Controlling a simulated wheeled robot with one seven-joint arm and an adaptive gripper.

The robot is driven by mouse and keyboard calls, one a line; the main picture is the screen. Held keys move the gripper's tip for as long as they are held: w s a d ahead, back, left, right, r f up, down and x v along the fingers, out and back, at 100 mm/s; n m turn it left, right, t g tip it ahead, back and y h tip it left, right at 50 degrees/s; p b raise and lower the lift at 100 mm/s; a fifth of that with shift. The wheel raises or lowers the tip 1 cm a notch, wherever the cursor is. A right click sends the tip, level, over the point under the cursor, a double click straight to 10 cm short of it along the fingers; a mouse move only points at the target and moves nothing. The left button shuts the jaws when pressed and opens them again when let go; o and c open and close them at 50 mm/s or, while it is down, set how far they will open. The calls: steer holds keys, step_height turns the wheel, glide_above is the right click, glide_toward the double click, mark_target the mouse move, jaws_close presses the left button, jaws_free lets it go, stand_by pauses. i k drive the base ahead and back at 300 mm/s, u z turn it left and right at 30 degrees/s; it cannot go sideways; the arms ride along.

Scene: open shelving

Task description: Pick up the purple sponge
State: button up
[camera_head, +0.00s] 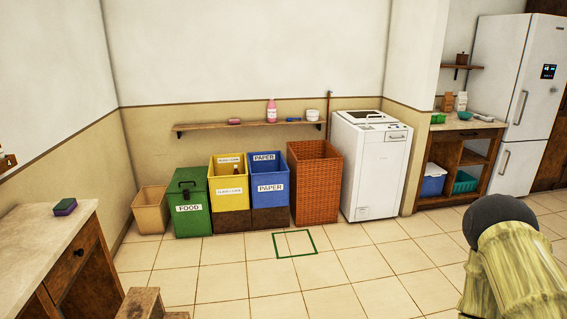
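A sponge with a purple top and a green lower part (65,207) lies on the pale top of a wooden counter (38,247) at the left. It is near the back right part of that top, with clear surface around it. My gripper is not in view, so I cannot see whether it is open or shut.
A wall shelf (200,127) holds a small pink item (234,121), a pink bottle (271,110) and a white pot (312,115). Below stand several bins, a brick-red basket (315,186) and a white washing machine (370,165). A wooden stool (142,302) is near the counter. The middle floor is clear.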

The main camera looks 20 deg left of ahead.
mark_target(66, 207)
steer(key=u, duration=0.75)
steer(key=i, duration=1.05)
steer(key=u, duration=1)
